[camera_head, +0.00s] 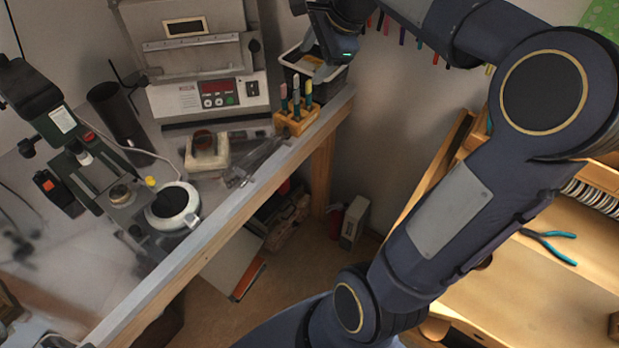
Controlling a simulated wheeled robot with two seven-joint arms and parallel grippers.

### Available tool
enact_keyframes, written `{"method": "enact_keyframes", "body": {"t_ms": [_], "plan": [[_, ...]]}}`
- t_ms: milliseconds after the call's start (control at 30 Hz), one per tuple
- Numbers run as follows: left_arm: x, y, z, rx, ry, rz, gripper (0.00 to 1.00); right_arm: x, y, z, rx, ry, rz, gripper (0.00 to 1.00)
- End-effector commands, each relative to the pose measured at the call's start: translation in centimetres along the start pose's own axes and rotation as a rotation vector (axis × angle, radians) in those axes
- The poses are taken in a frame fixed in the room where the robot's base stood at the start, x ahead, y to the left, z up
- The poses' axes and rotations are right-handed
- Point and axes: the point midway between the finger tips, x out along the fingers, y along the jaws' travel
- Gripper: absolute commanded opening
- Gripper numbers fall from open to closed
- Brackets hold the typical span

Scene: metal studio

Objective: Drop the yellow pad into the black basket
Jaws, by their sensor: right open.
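The black basket (334,88) stands at the far right end of the workbench, against the wall. My right gripper (325,58) is open above the basket, its fingers pointing down and covering part of the opening. A small pale yellow patch (313,59) shows inside the basket beside the fingers. It may be the yellow pad, mostly hidden, and I cannot tell whether it touches a finger. My left gripper is not in view.
A wooden block with upright tools (296,118) stands just in front of the basket. A control box (213,95) is to its left, and a microscope (75,150) is farther left. Pliers (548,245) lie on the wooden desk at right.

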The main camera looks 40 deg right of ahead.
Motion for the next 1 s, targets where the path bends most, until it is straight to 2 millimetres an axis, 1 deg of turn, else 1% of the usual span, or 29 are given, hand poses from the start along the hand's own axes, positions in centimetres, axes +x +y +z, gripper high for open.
{"method": "enact_keyframes", "body": {"t_ms": [33, 67, 100, 167, 200, 267, 300, 400, 500, 600, 667, 1000], "plan": [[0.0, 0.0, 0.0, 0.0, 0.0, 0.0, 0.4, -0.7, 2.7, 1.7, -0.159, -0.023, -0.002, 0.6], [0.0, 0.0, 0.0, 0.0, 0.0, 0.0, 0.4, -0.8, 4.3, 2.5, -0.261, -0.036, -0.003, 0.6], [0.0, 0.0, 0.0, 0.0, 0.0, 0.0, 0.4, -1.0, 6.5, 3.6, -0.397, -0.054, -0.007, 0.6], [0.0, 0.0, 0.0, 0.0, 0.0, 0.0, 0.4, -1.1, 9.9, 5.1, -0.601, -0.081, -0.017, 0.6], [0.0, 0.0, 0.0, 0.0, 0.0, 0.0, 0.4, -0.9, 12.2, 5.9, -0.735, -0.098, -0.024, 0.6], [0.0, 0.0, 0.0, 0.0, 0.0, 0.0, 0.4, -0.6, 15.6, 7.0, -0.93, -0.12, -0.039, 0.6], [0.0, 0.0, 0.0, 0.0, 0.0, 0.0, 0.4, -0.3, 17.8, 7.7, -1.05, -0.134, -0.05, 0.6], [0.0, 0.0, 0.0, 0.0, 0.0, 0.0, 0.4, 0.6, 22.4, 8.8, -1.308, -0.162, -0.081, 0.6], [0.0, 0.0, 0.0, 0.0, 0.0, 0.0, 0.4, 1.5, 25.7, 9.5, -1.489, -0.18, -0.104, 0.6], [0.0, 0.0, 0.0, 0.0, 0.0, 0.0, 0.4, 2.1, 27.4, 9.8, -1.592, -0.188, -0.118, 0.6], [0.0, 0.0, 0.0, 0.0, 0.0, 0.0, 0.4, 2.3, 27.9, 9.8, -1.621, -0.19, -0.123, 0.6], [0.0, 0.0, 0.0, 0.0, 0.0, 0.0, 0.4, 2.3, 28.0, 9.8, -1.63, -0.192, -0.122, 0.6]]}}
